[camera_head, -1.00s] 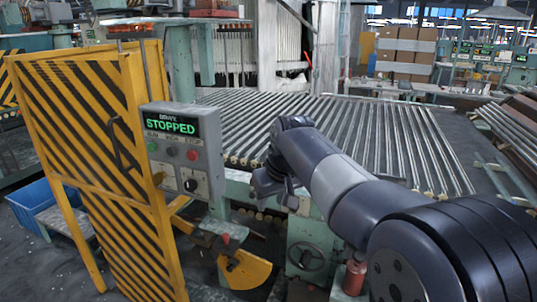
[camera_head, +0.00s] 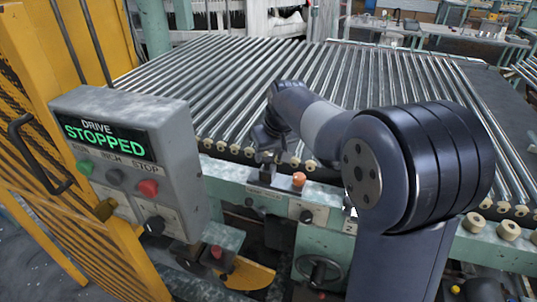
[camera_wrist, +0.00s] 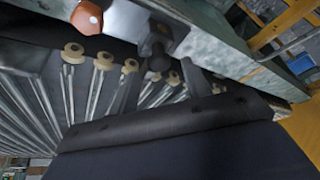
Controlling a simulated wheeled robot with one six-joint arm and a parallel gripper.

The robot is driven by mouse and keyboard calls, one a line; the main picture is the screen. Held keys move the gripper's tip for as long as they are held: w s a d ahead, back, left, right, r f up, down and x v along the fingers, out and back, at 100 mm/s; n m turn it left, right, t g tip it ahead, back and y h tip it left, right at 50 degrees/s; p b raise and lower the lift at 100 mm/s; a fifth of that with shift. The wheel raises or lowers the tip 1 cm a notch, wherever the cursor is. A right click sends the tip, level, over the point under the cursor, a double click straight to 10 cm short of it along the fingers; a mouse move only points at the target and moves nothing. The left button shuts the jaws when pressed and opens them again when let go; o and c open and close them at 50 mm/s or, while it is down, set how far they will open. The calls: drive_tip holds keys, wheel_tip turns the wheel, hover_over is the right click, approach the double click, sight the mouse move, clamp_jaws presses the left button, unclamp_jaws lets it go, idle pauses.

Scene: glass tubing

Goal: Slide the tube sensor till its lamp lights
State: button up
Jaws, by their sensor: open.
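A small dark block (camera_head: 267,173), which looks like the tube sensor, stands on the green front rail in the head view. It also shows in the wrist view as a dark block with a round knob (camera_wrist: 157,38). An orange lamp (camera_head: 299,179) sits just right of it, and appears in the wrist view (camera_wrist: 87,17) without a clear glow. My gripper (camera_head: 266,153) is just above the block in the head view. In the wrist view my gripper (camera_wrist: 165,75) has its fingers apart, with the knob near the gap between them. Contact cannot be told.
A grey control box (camera_head: 135,160) reading "STOPPED" stands at left by a yellow striped guard (camera_head: 40,150). Metal rollers (camera_head: 340,85) fill the table behind the rail. A dark knob (camera_head: 306,216) and a handwheel (camera_head: 320,272) are below.

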drive_tip(key=shift+x, duration=1)
drive_tip(key=shift+r, duration=0.1)
clamp_jaws()
drive_tip(key=shift+s, duration=0.1)
